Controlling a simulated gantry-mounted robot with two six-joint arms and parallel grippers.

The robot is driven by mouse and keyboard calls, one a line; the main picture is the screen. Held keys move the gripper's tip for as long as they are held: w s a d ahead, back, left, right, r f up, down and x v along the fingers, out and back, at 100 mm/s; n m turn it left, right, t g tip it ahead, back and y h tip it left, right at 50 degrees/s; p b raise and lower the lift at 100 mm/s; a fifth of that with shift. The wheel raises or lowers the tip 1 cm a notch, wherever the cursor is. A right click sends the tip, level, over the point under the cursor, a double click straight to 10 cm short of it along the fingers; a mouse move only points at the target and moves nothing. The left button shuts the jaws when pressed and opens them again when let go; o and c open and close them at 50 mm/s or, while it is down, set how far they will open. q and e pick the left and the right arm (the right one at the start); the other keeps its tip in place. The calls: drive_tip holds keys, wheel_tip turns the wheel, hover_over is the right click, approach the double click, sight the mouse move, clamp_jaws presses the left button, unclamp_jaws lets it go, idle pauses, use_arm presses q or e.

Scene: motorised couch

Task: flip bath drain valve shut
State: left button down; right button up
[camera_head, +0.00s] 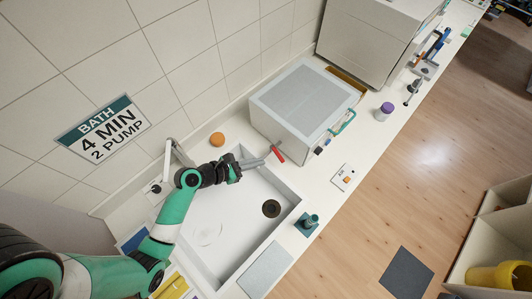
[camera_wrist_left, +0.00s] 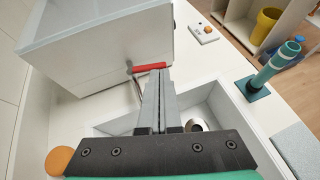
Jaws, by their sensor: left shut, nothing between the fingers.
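The drain valve's red lever (camera_head: 277,153) sticks out low at the near side of the white box, by the far end of the sink basin. In the left wrist view the red handle (camera_wrist_left: 150,67) lies crosswise just ahead of the fingertips, with a thin metal stem below it. My left gripper (camera_head: 262,162) is shut and empty over the basin's far edge, its tips close to the lever; I cannot tell whether they touch. The grey fingers (camera_wrist_left: 160,80) lie together in the wrist view. The basin (camera_head: 235,235) has a dark round drain (camera_head: 271,208). My right gripper is not in view.
The white box (camera_head: 290,110) with a grey top stands just beyond the lever. An orange ball (camera_head: 217,139) and a faucet (camera_head: 172,155) are behind the basin. A teal stand (camera_head: 308,223) and a small switch panel (camera_head: 344,177) sit on the counter at right.

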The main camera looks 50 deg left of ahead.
use_arm(q)
wheel_tip(320, 180, down, 3)
drive_tip(key=s, duration=0.2)
drive_tip(key=n+b, duration=0.1)
drive_tip(key=b, duration=0.3)
approach(280, 159)
drive_tip(key=a+x, duration=0.1)
drive_tip(key=x, duration=0.5)
drive_tip(key=shift+d+f+y, duration=0.2)
drive_tip(key=shift+f+y, duration=0.2)
drive_tip(key=shift+f, duration=0.15)
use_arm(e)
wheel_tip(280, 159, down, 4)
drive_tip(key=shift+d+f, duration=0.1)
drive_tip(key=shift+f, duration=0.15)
use_arm(q)
drive_tip(key=shift+w, duration=0.1)
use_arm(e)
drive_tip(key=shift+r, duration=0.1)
use_arm(q)
drive_tip(key=shift+w+d+r+p, duration=0.3)
drive_tip(key=shift+w+d+p, duration=0.15)
drive_tip(key=shift+p, duration=0.75)
drive_tip(key=shift+w+d+f, duration=0.1)
drive_tip(key=shift+w, duration=0.1)
drive_tip(key=shift+f, duration=0.2)
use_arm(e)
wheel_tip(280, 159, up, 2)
